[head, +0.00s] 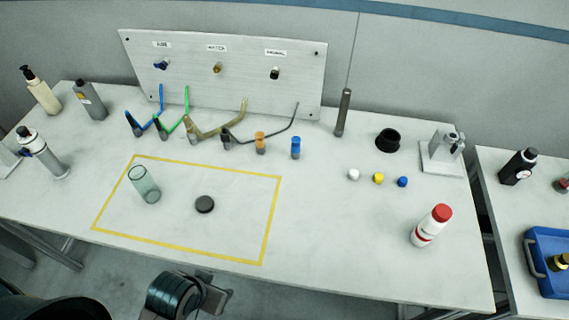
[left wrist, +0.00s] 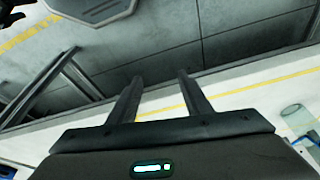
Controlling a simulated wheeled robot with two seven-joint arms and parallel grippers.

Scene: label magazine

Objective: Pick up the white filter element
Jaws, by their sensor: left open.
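I cannot pick out a white filter element with certainty. The candidates in the head view are a small white piece (head: 353,174) beside a yellow and a blue one, and a white bottle-like cylinder with a red top (head: 431,227). My left gripper (left wrist: 159,77) is open and empty in the left wrist view, by the table's front edge. In the head view my left wrist shows at the bottom, its fingers not clear. My right gripper is not in view.
A panel (head: 225,80) with three fittings stands at the back, with coloured hoses before it. Orange (head: 260,143) and blue (head: 295,147) cylinders stand mid-table. Bottles stand at the left. A blue tray (head: 538,270) is on the right table. The front right is mostly clear.

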